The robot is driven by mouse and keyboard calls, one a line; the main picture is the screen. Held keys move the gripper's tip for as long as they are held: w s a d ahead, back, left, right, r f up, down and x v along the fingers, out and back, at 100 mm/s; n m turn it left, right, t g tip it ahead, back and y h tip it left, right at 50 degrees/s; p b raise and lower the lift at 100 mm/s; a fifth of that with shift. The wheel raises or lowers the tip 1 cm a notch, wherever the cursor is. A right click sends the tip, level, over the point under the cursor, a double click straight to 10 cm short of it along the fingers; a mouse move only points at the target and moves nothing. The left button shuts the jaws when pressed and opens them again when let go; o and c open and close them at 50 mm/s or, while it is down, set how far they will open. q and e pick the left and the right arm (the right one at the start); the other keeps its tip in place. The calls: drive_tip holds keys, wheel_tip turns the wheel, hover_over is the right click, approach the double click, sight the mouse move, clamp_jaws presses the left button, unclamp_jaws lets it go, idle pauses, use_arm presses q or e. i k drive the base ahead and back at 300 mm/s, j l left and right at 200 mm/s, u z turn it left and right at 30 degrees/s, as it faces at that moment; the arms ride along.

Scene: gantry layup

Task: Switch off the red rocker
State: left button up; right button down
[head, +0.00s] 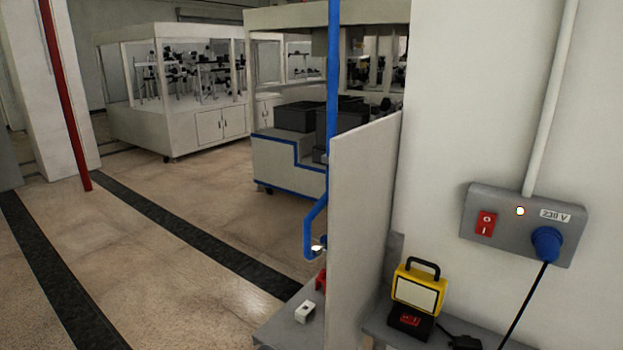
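A red rocker (485,224) sits at the left end of a grey socket box (505,239) on the right wall. The rocker has white O and I marks; I cannot tell which side is pressed in. A small lamp (520,211) on the box glows. A blue plug (546,243) with a black cable is in the box under a "230 V" label. A yellow work lamp (418,287) with a black base and its own red switch (410,320) stands below. Neither gripper is in view.
A grey bench (378,325) carries the work lamp. A pale partition (358,215) stands left of it, with a blue pipe (332,110) beside it. A small white box (305,312) lies on a ledge left of the partition. The floor at left is open.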

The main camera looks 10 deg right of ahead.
sight(485, 221)
drive_tip(key=z, duration=1.55)
